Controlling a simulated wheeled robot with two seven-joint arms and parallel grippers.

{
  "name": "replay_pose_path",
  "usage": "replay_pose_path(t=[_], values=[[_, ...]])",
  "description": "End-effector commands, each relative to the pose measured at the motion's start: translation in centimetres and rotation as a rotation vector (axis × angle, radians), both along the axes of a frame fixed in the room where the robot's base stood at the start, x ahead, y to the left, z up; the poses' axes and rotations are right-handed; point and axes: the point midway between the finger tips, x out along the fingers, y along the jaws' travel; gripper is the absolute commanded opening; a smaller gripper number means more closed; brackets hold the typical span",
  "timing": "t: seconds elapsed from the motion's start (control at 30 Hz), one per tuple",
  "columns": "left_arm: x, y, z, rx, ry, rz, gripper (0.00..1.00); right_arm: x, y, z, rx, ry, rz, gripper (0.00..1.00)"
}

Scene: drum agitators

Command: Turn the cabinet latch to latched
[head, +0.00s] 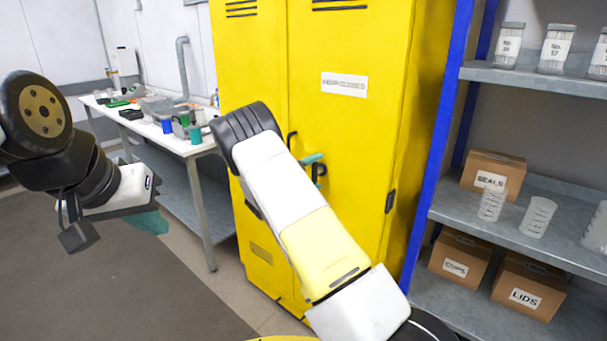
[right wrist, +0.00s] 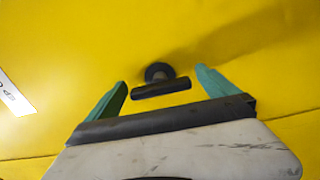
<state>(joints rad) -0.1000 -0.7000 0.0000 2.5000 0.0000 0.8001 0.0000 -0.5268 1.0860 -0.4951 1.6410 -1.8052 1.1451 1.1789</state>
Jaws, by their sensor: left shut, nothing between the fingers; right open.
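The yellow cabinet (head: 345,120) stands in the middle of the head view, its doors closed. In the right wrist view the latch (right wrist: 161,88) is a dark bar with a round hub on the yellow door. The bar lies roughly crosswise in that view, slightly tilted. My right gripper (right wrist: 162,80) is open, with one green finger to each side of the latch; I cannot tell whether they touch it. In the head view my right arm hides most of that gripper, and a green finger shows by the door. My left gripper (head: 148,222) is shut and empty, away from the cabinet.
A white sign (head: 344,84) is on the cabinet door. A blue-framed shelf (head: 480,205) with boxes and jars stands close on the right. A workbench (head: 185,148) with small items stands at the left. Open floor (head: 150,300) lies at the front left.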

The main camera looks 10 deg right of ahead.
Motion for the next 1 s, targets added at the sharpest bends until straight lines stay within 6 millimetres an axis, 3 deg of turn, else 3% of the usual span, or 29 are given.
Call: replay_pose_path(t=[0.17, 0.6, 1.0], values=[[0.0, 0.0, 0.0, 0.0, 0.0, 0.0, 0.0, -0.3, 0.5, 0.0, -0.001, 0.001, 0.002, 0.98], [0.0, 0.0, 0.0, 0.0, 0.0, 0.0, 0.0, -4.4, 5.7, 0.0, 0.0, 0.0, 0.002, 0.98], [0.0, 0.0, 0.0, 0.0, 0.0, 0.0, 0.0, -4.8, 6.1, 0.0, 0.001, 0.001, -0.001, 0.98]])
